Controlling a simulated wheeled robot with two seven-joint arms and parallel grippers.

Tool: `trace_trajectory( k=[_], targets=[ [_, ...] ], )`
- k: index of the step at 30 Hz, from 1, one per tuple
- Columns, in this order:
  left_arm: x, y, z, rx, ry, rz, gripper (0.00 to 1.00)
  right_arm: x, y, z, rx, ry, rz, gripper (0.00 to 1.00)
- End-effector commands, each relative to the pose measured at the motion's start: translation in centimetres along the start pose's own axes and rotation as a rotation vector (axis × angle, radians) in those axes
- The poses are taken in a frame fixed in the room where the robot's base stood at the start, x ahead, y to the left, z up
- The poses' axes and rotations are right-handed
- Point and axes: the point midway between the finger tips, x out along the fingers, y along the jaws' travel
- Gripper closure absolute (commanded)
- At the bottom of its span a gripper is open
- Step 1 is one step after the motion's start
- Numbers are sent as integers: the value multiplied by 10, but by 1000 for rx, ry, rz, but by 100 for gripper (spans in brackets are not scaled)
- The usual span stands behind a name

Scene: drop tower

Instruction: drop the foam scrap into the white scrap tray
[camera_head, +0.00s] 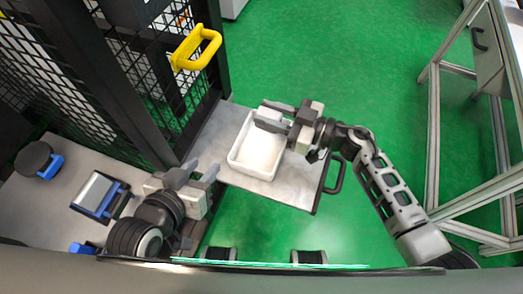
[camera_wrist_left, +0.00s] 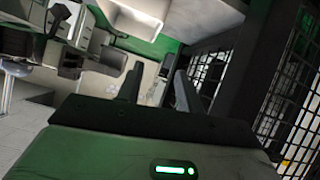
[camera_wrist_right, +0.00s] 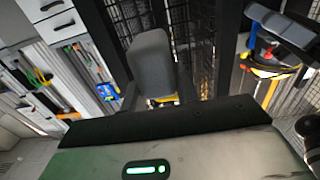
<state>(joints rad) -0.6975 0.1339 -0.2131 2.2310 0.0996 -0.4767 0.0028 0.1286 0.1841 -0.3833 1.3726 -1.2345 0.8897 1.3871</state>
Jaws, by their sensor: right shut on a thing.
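The white scrap tray (camera_head: 256,158) sits on a pale board in the middle of the head view. My right gripper (camera_head: 275,115) is over the far end of the tray, shut on a grey block, the foam scrap (camera_head: 268,120). The scrap also shows upright between the fingers in the right wrist view (camera_wrist_right: 153,62). In the head view the scrap overlaps the tray's far end; its exact height above the tray is hard to tell. My left gripper (camera_head: 202,174) is open and empty, left of the tray; its spread fingers also show in the left wrist view (camera_wrist_left: 157,88).
A dark mesh cage with a yellow handle (camera_head: 195,46) stands left of the tray. The board has a black handle (camera_head: 335,176) at its right. A blue-edged device (camera_head: 99,195) and a dark round object (camera_head: 35,158) lie on the left surface. A metal frame stands at right.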

Motion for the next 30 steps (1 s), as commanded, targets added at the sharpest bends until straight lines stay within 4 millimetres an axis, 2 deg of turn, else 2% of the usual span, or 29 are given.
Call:
trace_trajectory(
  k=[1, 6, 18, 19, 21, 30],
  targets=[
    [4, -1, 7, 4, 12, 1, 64, 0, 0, 13, 0, 2, 1, 91],
    [5, 1, 12, 11, 28, 7, 64, 0, 0, 26, 1, 1, 1, 91],
    [0, 3, 12, 22, 29, 14, 64, 0, 0, 27, 1, 0, 1, 91],
    [0, 3, 12, 22, 30, 14, 64, 0, 0, 27, 1, 0, 1, 64],
    [0, 3, 12, 22, 30, 14, 64, 0, 0, 27, 1, 0, 1, 45],
    [1, 3, 11, 23, 32, 15, 64, -1, 0, 28, 1, -1, 2, 44]
  ],
)
